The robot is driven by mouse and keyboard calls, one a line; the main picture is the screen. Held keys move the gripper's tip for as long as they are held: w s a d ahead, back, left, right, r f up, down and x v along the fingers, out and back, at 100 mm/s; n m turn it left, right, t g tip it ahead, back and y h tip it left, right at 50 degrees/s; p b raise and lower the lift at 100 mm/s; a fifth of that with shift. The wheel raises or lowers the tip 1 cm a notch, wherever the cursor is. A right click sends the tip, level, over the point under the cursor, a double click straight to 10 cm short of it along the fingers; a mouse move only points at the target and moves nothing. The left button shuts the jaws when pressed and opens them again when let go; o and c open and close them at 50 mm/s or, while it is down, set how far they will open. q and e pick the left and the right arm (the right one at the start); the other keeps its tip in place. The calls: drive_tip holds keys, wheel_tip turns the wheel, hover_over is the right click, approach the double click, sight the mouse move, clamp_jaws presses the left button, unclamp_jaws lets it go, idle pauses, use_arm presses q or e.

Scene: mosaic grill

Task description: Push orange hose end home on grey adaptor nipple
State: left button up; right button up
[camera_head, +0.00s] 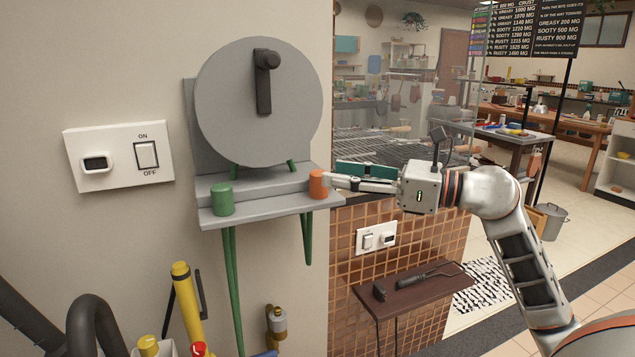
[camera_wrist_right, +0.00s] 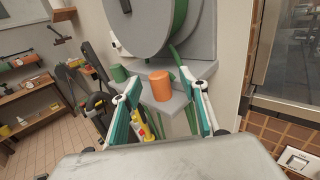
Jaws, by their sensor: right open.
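The orange hose end (camera_head: 318,184) is a short orange cylinder standing upright at the right end of a grey wall shelf (camera_head: 265,210), under a grey reel. A green hose hangs below it. My right gripper (camera_head: 332,178) is open, its fingertips close to the orange end. In the right wrist view the orange end (camera_wrist_right: 161,85) stands between the spread fingers (camera_wrist_right: 155,92); contact cannot be told. A small brass fitting with a grey part (camera_head: 278,318) is low on the wall; I cannot tell if this is the grey adaptor nipple. My left gripper is not in view.
A green cylinder (camera_head: 222,198) stands at the shelf's left end. A switch plate (camera_head: 118,156) is on the wall at left. A yellow cylinder (camera_head: 185,300) stands low in front. A brown shelf with tools (camera_head: 415,290) is at lower right, with a grill behind my right arm.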

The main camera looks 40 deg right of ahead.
sight(319, 172)
drive_tip(key=x, duration=0.5)
drive_tip(key=shift+s+a+f, duration=0.15)
drive_tip(key=shift+c, duration=0.4)
drive_tip(key=c, duration=1.1)
